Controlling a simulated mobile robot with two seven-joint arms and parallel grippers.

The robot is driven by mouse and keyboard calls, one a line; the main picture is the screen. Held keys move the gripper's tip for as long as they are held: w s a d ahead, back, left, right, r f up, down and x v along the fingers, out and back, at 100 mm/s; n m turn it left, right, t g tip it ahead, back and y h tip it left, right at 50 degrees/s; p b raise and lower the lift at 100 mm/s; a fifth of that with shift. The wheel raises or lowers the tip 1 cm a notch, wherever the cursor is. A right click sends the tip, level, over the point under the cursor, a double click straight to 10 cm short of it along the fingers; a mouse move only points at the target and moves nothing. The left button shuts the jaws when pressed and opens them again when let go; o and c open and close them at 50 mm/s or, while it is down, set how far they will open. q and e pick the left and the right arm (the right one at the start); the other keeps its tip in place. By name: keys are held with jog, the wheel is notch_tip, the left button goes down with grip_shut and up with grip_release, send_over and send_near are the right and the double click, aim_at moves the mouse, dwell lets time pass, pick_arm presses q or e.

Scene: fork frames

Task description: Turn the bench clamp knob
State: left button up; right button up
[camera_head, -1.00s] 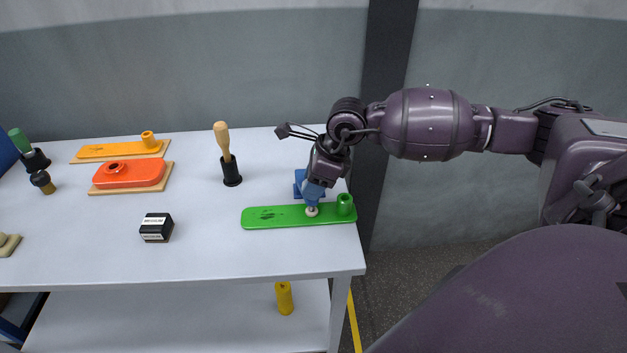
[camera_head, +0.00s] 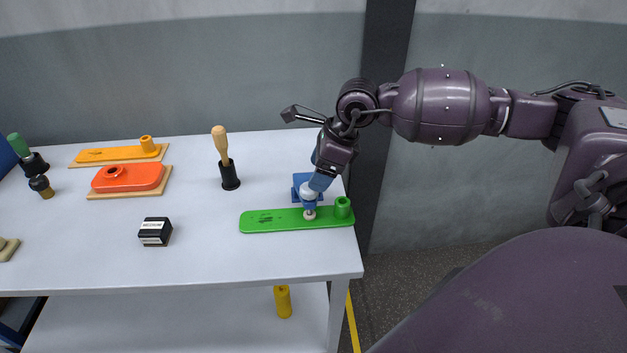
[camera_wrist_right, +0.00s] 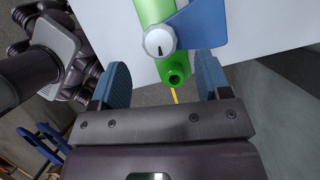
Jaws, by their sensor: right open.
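The bench clamp is blue (camera_head: 299,181) and stands at the right end of the table, by a green board (camera_head: 270,221). Its round white knob (camera_head: 309,192) shows just below my right gripper (camera_head: 319,182). In the right wrist view the knob (camera_wrist_right: 160,40) has a dark mark on its rim and lies over the green board (camera_wrist_right: 148,10), beside the blue clamp body (camera_wrist_right: 205,24). My right gripper (camera_wrist_right: 163,78) is open, with its two blue fingers apart and nothing between the tips. The knob is ahead of the tips in that view. My left gripper is out of view.
A green hollow post (camera_head: 343,207) rises from the board's right end, close to the knob. A wooden-handled tool in a black holder (camera_head: 230,177), a black box (camera_head: 155,231) and an orange block (camera_head: 128,178) stand farther left. The table's middle front is clear.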

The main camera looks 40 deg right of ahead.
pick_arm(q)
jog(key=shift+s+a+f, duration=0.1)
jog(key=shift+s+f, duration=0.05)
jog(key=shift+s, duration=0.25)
pick_arm(e)
jog(key=v, duration=0.6)
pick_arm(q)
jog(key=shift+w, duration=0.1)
